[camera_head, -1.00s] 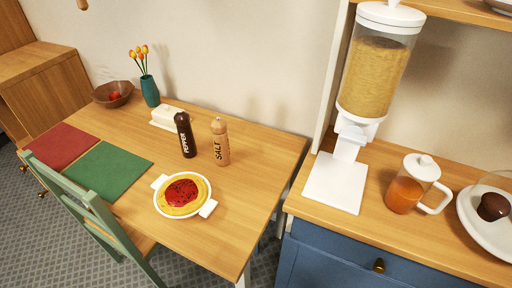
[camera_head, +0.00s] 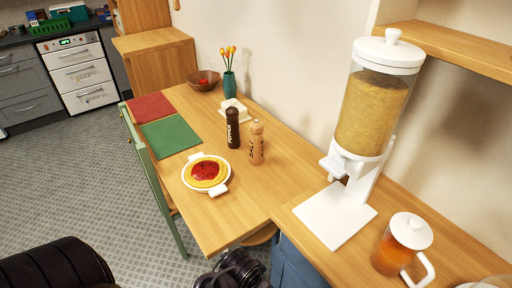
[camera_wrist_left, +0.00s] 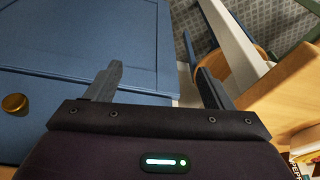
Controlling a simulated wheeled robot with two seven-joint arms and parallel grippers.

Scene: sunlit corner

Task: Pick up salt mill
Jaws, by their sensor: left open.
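The salt mill (camera_head: 257,143) is a light wooden mill marked SALT, standing upright on the wooden table (camera_head: 215,215) in the head view. The dark pepper mill (camera_head: 233,128) stands just behind it to the left. My left gripper (camera_wrist_left: 160,88) is open and empty in the left wrist view, in front of a blue cabinet front. In the head view, dark parts of my left arm show at the bottom edge, below the table and well apart from the salt mill. My right gripper is not in view.
A pie in a white dish (camera_head: 206,173) sits left of the salt mill. A butter dish (camera_head: 234,110), a vase with tulips (camera_head: 230,85) and a bowl (camera_head: 203,81) stand farther back. A cereal dispenser (camera_head: 370,110) and a jug (camera_head: 402,245) stand on the right counter. A green chair (camera_head: 160,190) stands at the left.

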